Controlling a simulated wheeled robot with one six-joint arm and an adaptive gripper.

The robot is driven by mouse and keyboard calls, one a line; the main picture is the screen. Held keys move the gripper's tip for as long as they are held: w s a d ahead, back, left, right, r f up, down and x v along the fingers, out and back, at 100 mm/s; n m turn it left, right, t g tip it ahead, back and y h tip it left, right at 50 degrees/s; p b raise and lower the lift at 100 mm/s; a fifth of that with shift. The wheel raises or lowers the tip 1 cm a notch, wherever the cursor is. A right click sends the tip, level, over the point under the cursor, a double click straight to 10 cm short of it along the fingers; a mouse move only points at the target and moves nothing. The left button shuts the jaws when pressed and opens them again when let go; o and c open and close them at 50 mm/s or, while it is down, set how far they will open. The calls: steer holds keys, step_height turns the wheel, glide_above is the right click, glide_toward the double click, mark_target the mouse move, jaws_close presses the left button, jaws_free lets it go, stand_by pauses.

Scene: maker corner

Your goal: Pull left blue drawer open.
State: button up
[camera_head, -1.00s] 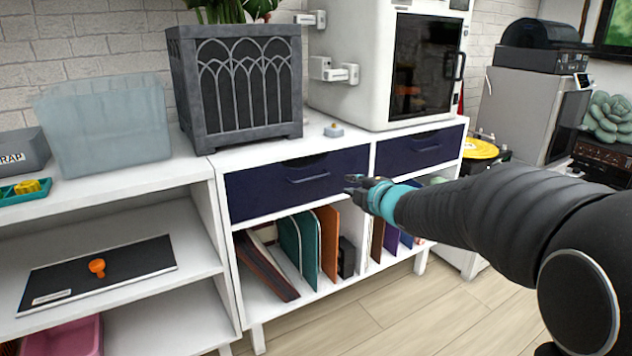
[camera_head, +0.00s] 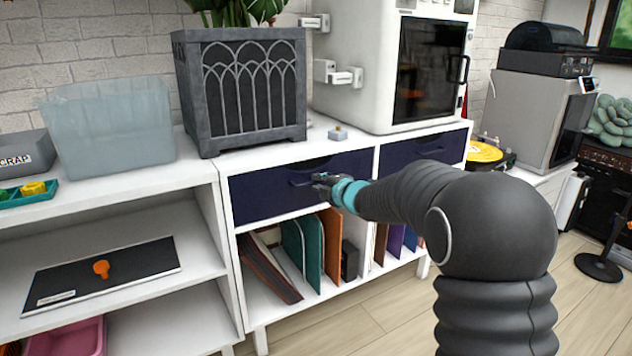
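The left blue drawer (camera_head: 262,194) is dark navy and sits in the white cabinet under the grey planter. Its front looks flush with the cabinet.
The right blue drawer (camera_head: 430,150) is beside it, partly behind my arm. Folders and panels (camera_head: 305,250) stand in the shelf below. A white shelf unit (camera_head: 110,205) is at the left. Wooden floor (camera_head: 385,300) lies open in front of the cabinet.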

steer(key=shift+x, duration=1)
jaws_close()
steer(key=shift+s, duration=0.1)
